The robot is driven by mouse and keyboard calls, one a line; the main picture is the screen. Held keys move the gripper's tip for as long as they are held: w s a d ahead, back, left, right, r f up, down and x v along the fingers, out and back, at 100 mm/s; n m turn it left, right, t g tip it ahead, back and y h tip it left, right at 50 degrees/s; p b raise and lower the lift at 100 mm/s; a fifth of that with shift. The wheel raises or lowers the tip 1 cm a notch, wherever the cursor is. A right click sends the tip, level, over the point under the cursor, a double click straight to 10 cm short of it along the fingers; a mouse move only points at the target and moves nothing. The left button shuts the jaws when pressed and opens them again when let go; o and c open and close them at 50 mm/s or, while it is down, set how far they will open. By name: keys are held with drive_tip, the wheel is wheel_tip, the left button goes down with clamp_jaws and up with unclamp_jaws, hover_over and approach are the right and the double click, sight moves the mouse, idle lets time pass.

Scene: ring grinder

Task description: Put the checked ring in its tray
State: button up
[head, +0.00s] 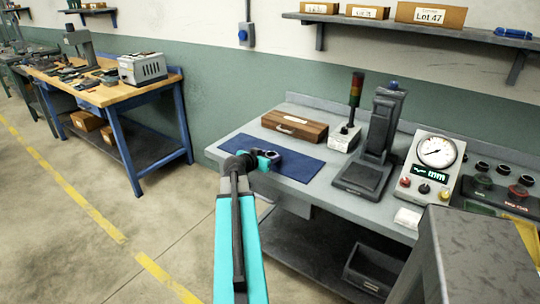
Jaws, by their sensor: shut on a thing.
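My gripper (267,157) is over the left part of a blue mat (303,166) on the grey bench. It is shut on a small grey ring (274,154), which shows only partly at the jaws. I cannot tell whether the ring touches the mat. At the right end of the bench are dark trays (520,207) with several black rings and red parts near them. A green and a red label show on the trays' front, too small to read.
A wooden box (295,125) stands behind the mat. A signal light (354,100), a black stand (376,140) and a dial gauge unit (432,167) stand between the mat and the trays. A grey cabinet (470,260) fills the lower right. The floor at left is clear.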

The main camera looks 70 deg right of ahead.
drive_tip(key=shift+f+b, duration=0.2)
drive_tip(key=shift+b, duration=0.1)
drive_tip(key=o, duration=1.2)
drive_tip(key=shift+o, duration=0.2)
drive_tip(key=shift+r+p, duration=0.25)
drive_tip(key=shift+p, duration=0.15)
drive_tip(key=shift+a, duration=0.35)
drive_tip(key=b+v, duration=0.4)
drive_tip(key=v, duration=0.4)
drive_tip(key=shift+a, duration=0.3)
drive_tip(key=b, duration=0.2)
drive_tip(key=a+r+b, duration=0.1)
drive_tip(key=b, duration=0.1)
drive_tip(key=shift+w+a+b, duration=0.25)
drive_tip(key=shift+w+b, duration=0.05)
drive_tip(key=shift+b, duration=0.1)
drive_tip(key=shift+a+r+b, duration=0.25)
drive_tip(key=shift+a+b, duration=0.05)
drive_tip(key=shift+b, duration=0.35)
